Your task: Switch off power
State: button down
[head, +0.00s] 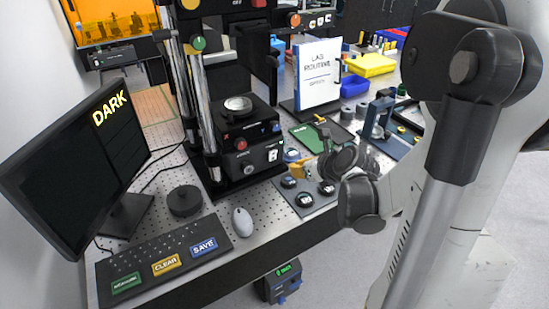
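The interferometer (243,140) is a black instrument on two bright posts. Its base front carries a red knob (241,144), a black knob and a small white switch (272,155); which of these is the power control I cannot tell. The monitor (75,165) at the left has a black screen with the word DARK in yellow. My gripper (318,168) is at the right of the instrument base, low over a grey panel with several round buttons (303,198). My arm's dark joints partly hide it, and its fingers are too small to read.
On the bench lie a keyboard (160,252) with coloured keys, a mouse (242,221) and a black round puck (184,201). A white booklet (318,73) stands behind. A small box (284,284) with a green display sits below the front edge. Yellow and blue bins are at the back right.

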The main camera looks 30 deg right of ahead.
aim_at(272, 152)
jog(key=b+x, duration=0.3)
jog(key=x, duration=0.7)
jog(key=shift+s, duration=0.1)
jog(key=w, duration=0.2)
jog(key=shift+w+a+r, duration=0.1)
jog(key=shift+w, duration=0.2)
jog(key=shift+w+r+b, duration=0.2)
jog(key=shift+w+b, duration=0.15)
jog(key=shift+w, duration=0.45)
jog(key=shift+w+r, duration=0.2)
jog(key=shift+w, duration=0.35)
jog(key=shift+r, duration=0.2)
jog(key=shift+r+p, duration=0.4)
jog(key=shift+r, duration=0.3)
